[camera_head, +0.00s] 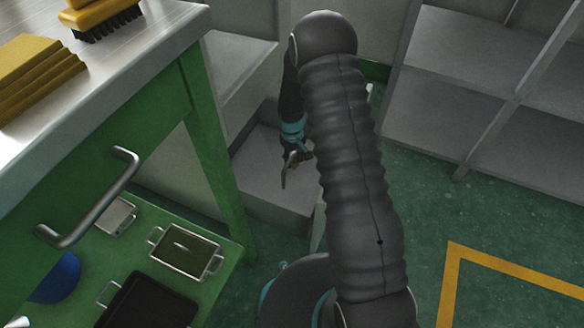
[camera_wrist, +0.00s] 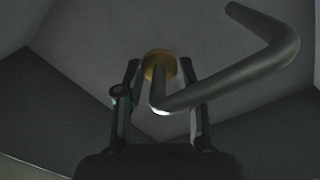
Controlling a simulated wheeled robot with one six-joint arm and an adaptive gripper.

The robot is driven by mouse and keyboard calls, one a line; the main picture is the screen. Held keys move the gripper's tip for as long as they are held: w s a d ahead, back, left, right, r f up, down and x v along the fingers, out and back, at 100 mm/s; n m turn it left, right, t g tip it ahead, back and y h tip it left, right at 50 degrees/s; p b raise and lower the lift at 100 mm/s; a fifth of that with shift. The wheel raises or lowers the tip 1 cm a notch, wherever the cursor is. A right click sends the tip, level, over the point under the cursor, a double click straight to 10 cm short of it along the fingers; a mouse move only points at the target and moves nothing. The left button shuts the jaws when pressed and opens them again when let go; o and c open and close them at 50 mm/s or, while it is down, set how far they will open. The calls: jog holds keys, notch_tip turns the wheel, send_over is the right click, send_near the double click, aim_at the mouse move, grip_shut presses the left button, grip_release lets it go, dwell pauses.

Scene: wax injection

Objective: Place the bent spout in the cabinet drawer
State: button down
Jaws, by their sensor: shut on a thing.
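The bent spout (camera_wrist: 235,80) is a grey, curved tube with a brass-coloured collar (camera_wrist: 160,62). In the wrist view its collar end lies between the two fingers of my gripper (camera_wrist: 163,82), and its long bent arm reaches to the upper right. In the head view my gripper (camera_head: 294,156) hangs down, with the spout (camera_head: 285,175) small and dark at its tip. A light grey open unit (camera_head: 262,196), which looks like the cabinet drawer, is below and around it. Grey panels fill the wrist view behind the spout. I cannot tell whether the spout touches them.
A green table (camera_head: 212,160) with a metal handle (camera_head: 90,205) stands at left, close to the grey unit. Its lower shelf holds metal trays (camera_head: 185,250) and a blue bowl (camera_head: 55,280). A brush (camera_head: 100,15) lies on top. Grey shelving (camera_head: 480,90) stands right; the floor there is clear.

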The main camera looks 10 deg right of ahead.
aim_at(294, 162)
jog(key=shift+f, duration=2.25)
jog(key=shift+f+b, duration=0.1)
jog(key=shift+b, duration=0.2)
jog(key=c, duration=0.7)
grip_release()
